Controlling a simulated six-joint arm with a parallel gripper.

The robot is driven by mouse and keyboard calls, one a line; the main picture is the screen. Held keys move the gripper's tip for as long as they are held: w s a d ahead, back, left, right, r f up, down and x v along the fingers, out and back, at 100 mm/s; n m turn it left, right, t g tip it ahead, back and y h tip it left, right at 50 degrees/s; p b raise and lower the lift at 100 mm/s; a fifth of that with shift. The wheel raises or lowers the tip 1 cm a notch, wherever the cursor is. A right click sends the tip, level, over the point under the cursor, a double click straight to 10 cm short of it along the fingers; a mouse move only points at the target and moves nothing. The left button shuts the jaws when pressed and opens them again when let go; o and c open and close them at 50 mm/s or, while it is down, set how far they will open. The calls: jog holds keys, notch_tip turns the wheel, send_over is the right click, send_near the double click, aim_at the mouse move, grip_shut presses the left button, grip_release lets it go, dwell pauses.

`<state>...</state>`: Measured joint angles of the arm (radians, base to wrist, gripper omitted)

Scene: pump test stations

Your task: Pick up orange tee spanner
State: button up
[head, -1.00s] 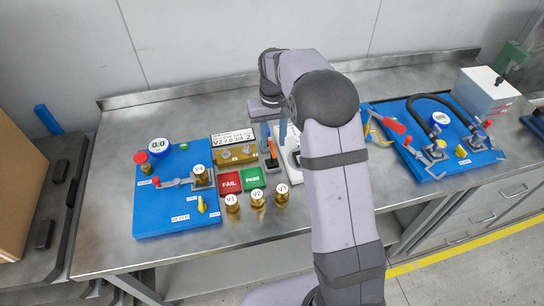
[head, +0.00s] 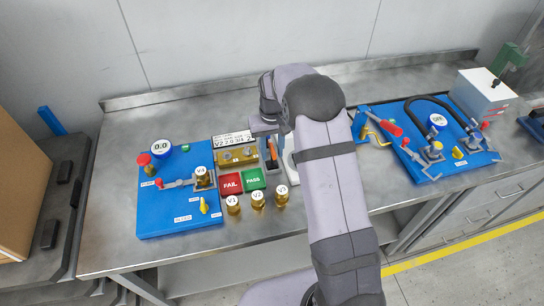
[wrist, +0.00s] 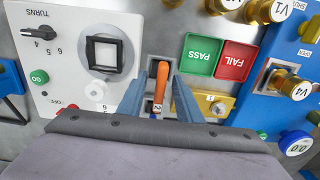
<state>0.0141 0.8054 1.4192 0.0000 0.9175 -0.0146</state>
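The orange tee spanner (wrist: 161,84) stands in a narrow grey holder (wrist: 152,62) between the white control box and the red and green trays. In the head view the spanner's orange part (head: 271,154) shows just below my gripper (head: 270,138), partly hidden by it. In the wrist view my gripper (wrist: 159,95) is open, with one blue-grey finger on each side of the spanner. Gaps show between the fingers and the orange part. The spanner's lower end is hidden.
A white control box (wrist: 82,14) with a dial and square socket lies beside the holder. Green PASS (wrist: 201,54) and red FAIL (wrist: 238,60) trays and a brass block (wrist: 219,102) are close on the other side. Brass valves (head: 257,199) stand in front.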

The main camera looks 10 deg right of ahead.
jog(key=shift+f, duration=1.2)
jog(key=shift+c, duration=0.3)
grip_shut()
jog(key=shift+r, duration=0.15)
